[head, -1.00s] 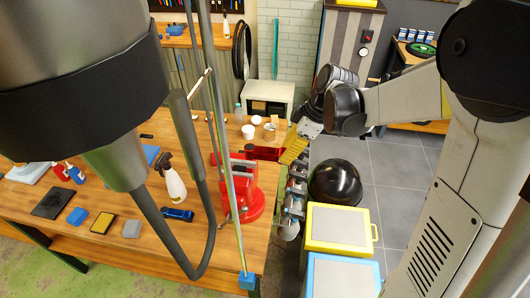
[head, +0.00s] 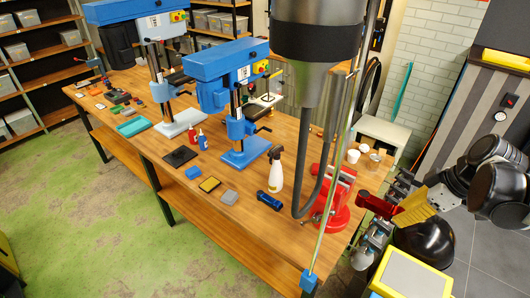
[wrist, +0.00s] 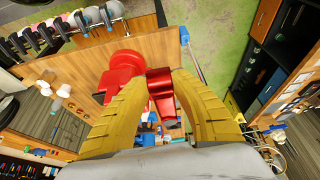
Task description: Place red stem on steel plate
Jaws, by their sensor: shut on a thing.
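My gripper (head: 400,212) has yellow fingers, seen at the right of the head view beyond the bench's right end. It is shut on the red stem (head: 374,204), which points left towards the red vise (head: 342,215). In the wrist view the red stem (wrist: 160,88) sits between the yellow fingertips (wrist: 160,76), partly over the vise behind it. A dark, flat square plate (head: 180,156) lies on the bench left of the nearer blue drill press. I cannot tell whether it is the steel plate.
The wooden bench (head: 237,222) carries two blue drill presses (head: 228,75), a white spray bottle (head: 275,170), a blue tool (head: 269,200), and small blocks and bottles. White cups (head: 353,156) stand near the vise. A yellow-rimmed box (head: 410,276) stands at lower right.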

